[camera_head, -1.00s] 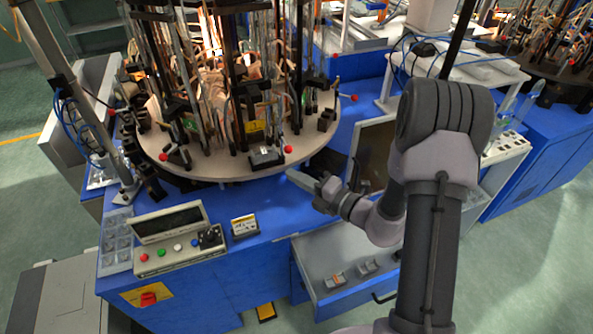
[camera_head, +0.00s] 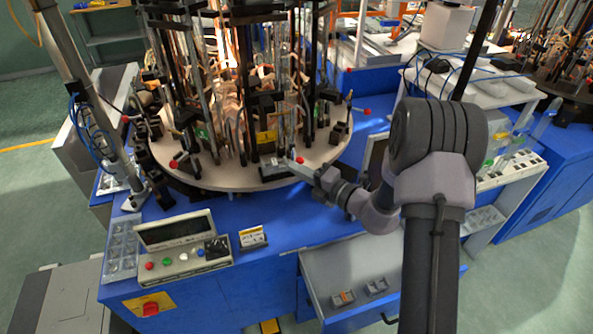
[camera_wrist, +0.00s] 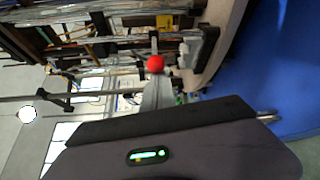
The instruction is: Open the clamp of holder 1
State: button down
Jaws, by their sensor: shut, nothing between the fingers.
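The round grey turntable (camera_head: 225,180) carries several holders with upright rods and clamps. A clamp lever with a red ball knob (camera_head: 299,160) is at its front rim, beside a small dark block (camera_head: 274,171). I cannot read which holder is number 1. My gripper (camera_head: 302,167) is shut and empty, its tip right at this red knob. In the wrist view the red knob (camera_wrist: 155,64) is just beyond the tip of my grey fingers (camera_wrist: 158,92); I cannot tell whether they touch. The clamp's jaws are hidden among the rods.
A control box (camera_head: 180,250) stands on the blue bench (camera_head: 240,285). An open drawer (camera_head: 350,265) lies below my arm. The dense rods crowd the space behind the knob.

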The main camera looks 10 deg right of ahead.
jog(key=w+d+p, duration=0.3)
jog(key=d+p, duration=0.2)
jog(key=d, duration=0.2)
jog(key=shift+w+d, duration=0.2)
jog(key=shift+d, duration=0.1)
dwell(0.6)
dwell(0.6)
jog(key=s+a+r+p, duration=0.1)
jog(key=s+r, duration=0.1)
jog(key=s, duration=0.6)
jog(key=s+r+p, duration=0.2)
jog(key=s+r, duration=0.1)
jog(key=s, duration=0.5)
jog(key=shift+a, duration=0.4)
